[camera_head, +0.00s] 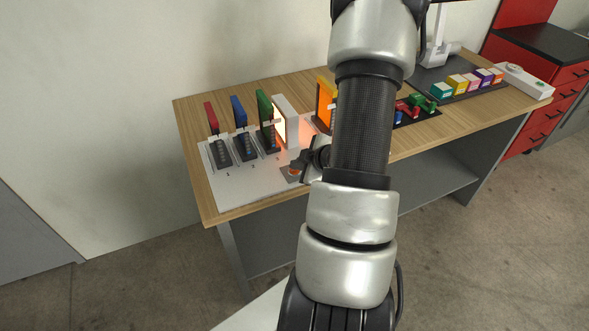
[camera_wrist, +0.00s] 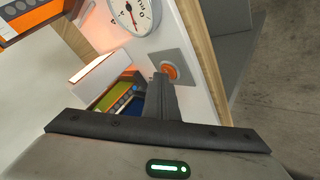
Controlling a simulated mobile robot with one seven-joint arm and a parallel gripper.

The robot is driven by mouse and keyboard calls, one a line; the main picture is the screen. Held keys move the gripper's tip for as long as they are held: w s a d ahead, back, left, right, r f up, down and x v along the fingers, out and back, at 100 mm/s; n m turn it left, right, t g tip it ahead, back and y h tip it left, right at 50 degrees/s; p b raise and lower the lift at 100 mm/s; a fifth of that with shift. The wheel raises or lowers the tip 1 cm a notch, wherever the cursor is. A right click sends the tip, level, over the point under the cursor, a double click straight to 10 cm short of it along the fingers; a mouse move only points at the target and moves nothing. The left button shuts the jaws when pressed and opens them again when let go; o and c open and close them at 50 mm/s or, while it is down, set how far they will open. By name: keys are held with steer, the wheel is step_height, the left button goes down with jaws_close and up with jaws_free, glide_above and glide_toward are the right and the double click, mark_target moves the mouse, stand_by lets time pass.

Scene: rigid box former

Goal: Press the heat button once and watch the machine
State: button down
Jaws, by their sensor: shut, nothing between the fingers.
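The orange round heat button (camera_wrist: 170,71) sits on a grey square plate on the white machine board (camera_head: 230,188). In the head view the button (camera_head: 294,172) shows at the board's front right. My gripper (camera_wrist: 161,78) is shut and empty, its fingertips at the button's left edge in the wrist view. I cannot tell if they touch it. In the head view my gripper (camera_head: 308,165) is partly hidden behind my arm. The white upright plate (camera_head: 291,116) glows orange on its left face. Red (camera_head: 211,117), blue (camera_head: 238,111) and green (camera_head: 264,105) uprights stand on dark bases to its left.
A round dial gauge (camera_wrist: 135,12) is near the button. An orange panel (camera_head: 325,103) stands behind my arm. Red and green parts (camera_head: 420,104), a tray of coloured blocks (camera_head: 462,95) and a white device (camera_head: 524,82) lie to the right. The table's front edge is close to the button.

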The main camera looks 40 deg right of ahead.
mark_target(297, 173)
steer(key=shift+r+p, duration=0.45)
steer(key=shift+r, duration=0.25)
step_height(297, 173, up, 5)
steer(key=p, duration=0.4)
stand_by(0.6)
